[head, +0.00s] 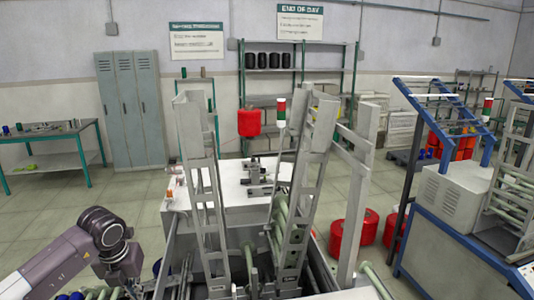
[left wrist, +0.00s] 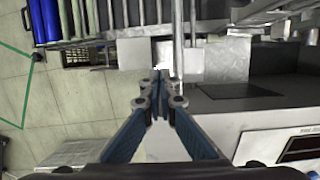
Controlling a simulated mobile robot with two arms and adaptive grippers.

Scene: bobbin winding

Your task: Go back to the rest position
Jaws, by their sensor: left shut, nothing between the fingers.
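My left arm (head: 110,235) comes in at the lower left of the head view, close to the grey metal frame of the winding machine (head: 205,180). My left gripper (left wrist: 160,76) shows in the left wrist view with its two blue fingers together at the tips and nothing between them. It is above the machine, near a pale metal plate and a rod; I cannot tell whether it touches anything. My right gripper is in neither view.
A red spool (head: 249,122) shows high between the frame's uprights. Large red spools (head: 352,235) stand on the floor to the right. A blue-framed machine (head: 450,215) is at far right. The tiled floor (head: 80,205) at left is clear before the green-legged table (head: 50,150).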

